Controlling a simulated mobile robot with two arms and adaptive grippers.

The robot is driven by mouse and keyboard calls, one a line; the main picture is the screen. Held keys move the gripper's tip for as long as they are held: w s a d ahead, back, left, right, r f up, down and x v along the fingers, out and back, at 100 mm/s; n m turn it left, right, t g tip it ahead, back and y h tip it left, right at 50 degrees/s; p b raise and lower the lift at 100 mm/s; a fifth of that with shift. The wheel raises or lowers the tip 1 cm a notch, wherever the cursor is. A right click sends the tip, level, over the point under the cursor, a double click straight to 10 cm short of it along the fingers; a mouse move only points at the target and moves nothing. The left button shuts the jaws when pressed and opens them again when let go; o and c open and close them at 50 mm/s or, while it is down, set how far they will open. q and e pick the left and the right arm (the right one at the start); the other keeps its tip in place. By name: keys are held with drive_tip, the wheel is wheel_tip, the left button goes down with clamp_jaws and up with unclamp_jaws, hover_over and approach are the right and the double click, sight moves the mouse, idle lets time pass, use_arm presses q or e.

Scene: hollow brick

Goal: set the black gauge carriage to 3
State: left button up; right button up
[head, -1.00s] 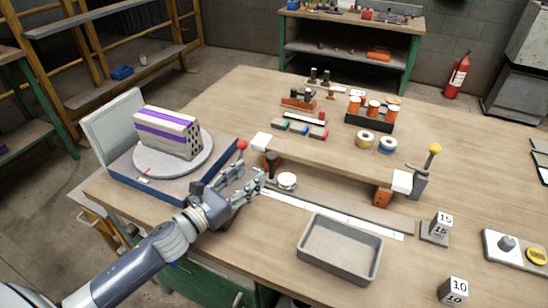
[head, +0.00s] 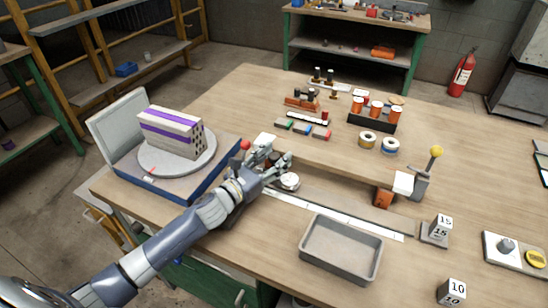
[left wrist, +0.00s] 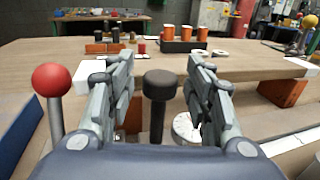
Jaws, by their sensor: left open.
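My left gripper (head: 279,154) is open at the left end of the gauge rail, and its fingers show in the left wrist view (left wrist: 161,64). Between them stands a black-capped post (left wrist: 158,88), which looks like the gauge carriage's knob; I see no contact. In the head view the gripper hides this post. A round white dial (head: 288,181) sits just right of the gripper; in the left wrist view it is partly behind the right finger (left wrist: 184,128). The white scale strip (head: 330,216) runs right along the rail; its marks are too small to read.
A red ball-topped lever (left wrist: 52,84) stands close left of the gripper. A grey tray (head: 340,252) lies in front of the strip. A striped hollow brick (head: 170,134) sits on a turntable at left. A yellow-knobbed lever (head: 436,153) stands at the right end.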

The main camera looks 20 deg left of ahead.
use_arm(q)
drive_tip(key=shift+c, duration=0.4)
clamp_jaws()
use_arm(e)
drive_tip(key=shift+s+d, duration=0.15)
drive_tip(key=shift+d, duration=0.05)
use_arm(q)
drive_tip(key=shift+d, duration=0.1)
